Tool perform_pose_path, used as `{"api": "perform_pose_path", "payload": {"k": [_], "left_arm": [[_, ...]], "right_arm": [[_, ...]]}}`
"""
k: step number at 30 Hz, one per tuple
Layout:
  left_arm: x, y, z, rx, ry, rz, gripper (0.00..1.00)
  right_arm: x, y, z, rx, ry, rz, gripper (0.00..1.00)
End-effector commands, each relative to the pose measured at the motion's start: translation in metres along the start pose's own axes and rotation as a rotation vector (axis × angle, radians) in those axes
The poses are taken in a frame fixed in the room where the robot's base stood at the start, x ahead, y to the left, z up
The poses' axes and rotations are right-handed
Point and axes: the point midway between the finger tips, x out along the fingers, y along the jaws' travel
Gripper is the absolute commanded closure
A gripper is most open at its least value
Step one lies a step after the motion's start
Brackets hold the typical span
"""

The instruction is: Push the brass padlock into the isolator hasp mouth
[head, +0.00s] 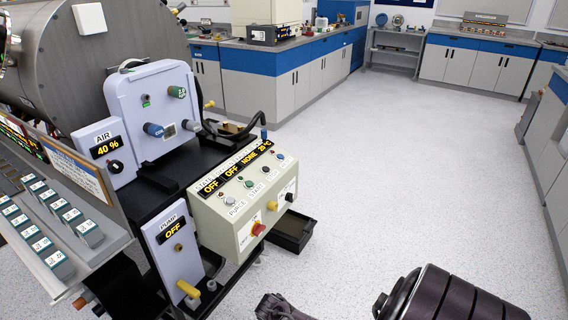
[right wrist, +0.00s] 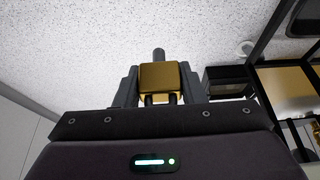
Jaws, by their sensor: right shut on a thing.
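The brass padlock (right wrist: 163,76) shows in the right wrist view as a gold block. It sits between the two grey fingers of my right gripper (right wrist: 160,85), which is shut on it. A short grey rod rises behind the block. In the head view, a dark part of what looks like my right gripper (head: 279,308) shows at the bottom edge, and the padlock cannot be seen there. The hasp mouth is too small to make out. My left gripper is not in view.
A pump panel (head: 172,250) with a yellow lever stands left of the control box. A black open tray (head: 293,232) lies beyond the box's right side. A sloped panel of labelled blocks (head: 60,215) is at left. The speckled floor (head: 400,180) is clear at right.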

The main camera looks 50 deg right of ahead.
Motion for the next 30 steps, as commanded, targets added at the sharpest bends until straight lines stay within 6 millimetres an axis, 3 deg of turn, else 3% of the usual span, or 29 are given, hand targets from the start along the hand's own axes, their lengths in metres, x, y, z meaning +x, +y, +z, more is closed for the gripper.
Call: {"api": "perform_pose_path", "payload": {"k": [6, 18, 30], "left_arm": [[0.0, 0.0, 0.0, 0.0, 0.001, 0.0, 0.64], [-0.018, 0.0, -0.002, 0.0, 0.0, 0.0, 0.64], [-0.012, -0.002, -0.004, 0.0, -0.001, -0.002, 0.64]], "right_arm": [[0.0, -0.001, 0.0, 0.0, 0.0, -0.001, 1.0], [-0.015, -0.001, -0.006, 0.0, -0.001, -0.001, 1.0], [-0.012, -0.009, -0.004, 0.003, 0.001, -0.026, 1.0]]}}
